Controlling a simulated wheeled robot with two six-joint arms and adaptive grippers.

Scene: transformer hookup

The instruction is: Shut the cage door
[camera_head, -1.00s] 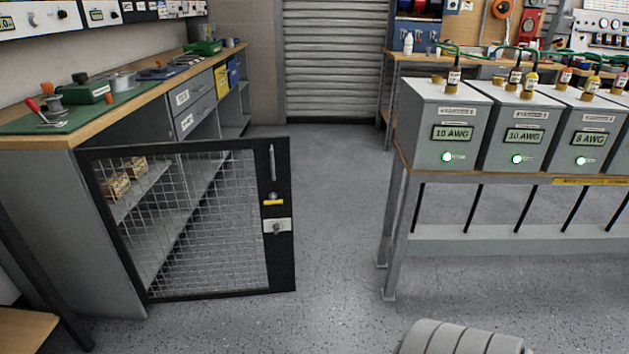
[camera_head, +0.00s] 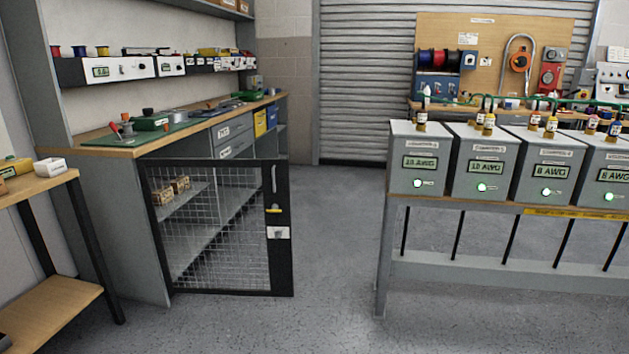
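The cage door (camera_head: 222,232) is a black-framed wire mesh panel at the left of the head view. It stands open, swung out from the front of the grey workbench (camera_head: 137,240). Its hinge side is at the left by the bench end. Its free edge at the right carries a vertical handle (camera_head: 273,179), a yellow latch piece (camera_head: 273,210) and a pale lock plate (camera_head: 277,232). Shelves with small wooden boxes (camera_head: 170,190) show through the mesh. Neither of my grippers is in view.
A row of grey transformer boxes (camera_head: 480,163) stands on a metal-legged table at the right. A small wooden table (camera_head: 52,183) stands at the left front. The grey floor (camera_head: 335,240) between the door and the transformer table is clear, back to a roller shutter (camera_head: 365,90).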

